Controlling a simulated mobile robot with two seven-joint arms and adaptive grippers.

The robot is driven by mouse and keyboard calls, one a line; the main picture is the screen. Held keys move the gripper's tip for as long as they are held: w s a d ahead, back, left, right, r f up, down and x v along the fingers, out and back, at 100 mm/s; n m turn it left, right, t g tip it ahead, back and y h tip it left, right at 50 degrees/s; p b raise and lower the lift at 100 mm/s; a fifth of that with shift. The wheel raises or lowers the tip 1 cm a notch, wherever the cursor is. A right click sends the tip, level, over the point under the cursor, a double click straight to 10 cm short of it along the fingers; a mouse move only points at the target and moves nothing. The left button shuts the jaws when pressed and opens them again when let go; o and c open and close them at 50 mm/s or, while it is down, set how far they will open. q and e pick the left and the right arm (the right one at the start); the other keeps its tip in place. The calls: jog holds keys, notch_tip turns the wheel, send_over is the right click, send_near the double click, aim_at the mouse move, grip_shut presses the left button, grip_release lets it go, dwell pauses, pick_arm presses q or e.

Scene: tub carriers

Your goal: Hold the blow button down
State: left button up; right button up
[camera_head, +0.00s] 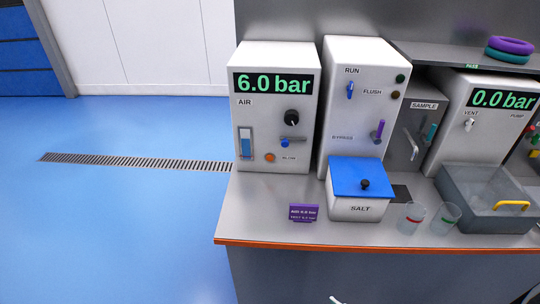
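The blow button is a round orange button (269,157) low on the front of the white AIR box (273,60), just left of the label that reads BLOW. The box's green display (273,83) reads 6.0 bar. A black knob (292,117), a blue-tipped lever (286,142) and a blue level gauge (245,143) are also on its front. Nothing touches or covers the button. Neither gripper shows; only small slivers at the bottom edge and bottom right corner may be parts of my arms.
Right of the AIR box stand a RUN/FLUSH box (362,90), a blue-lidded SALT bin (358,208), two clear cups and a grey tub (480,215). A purple sign (303,213) stands in front. The counter's front left is mostly clear, with an orange edge.

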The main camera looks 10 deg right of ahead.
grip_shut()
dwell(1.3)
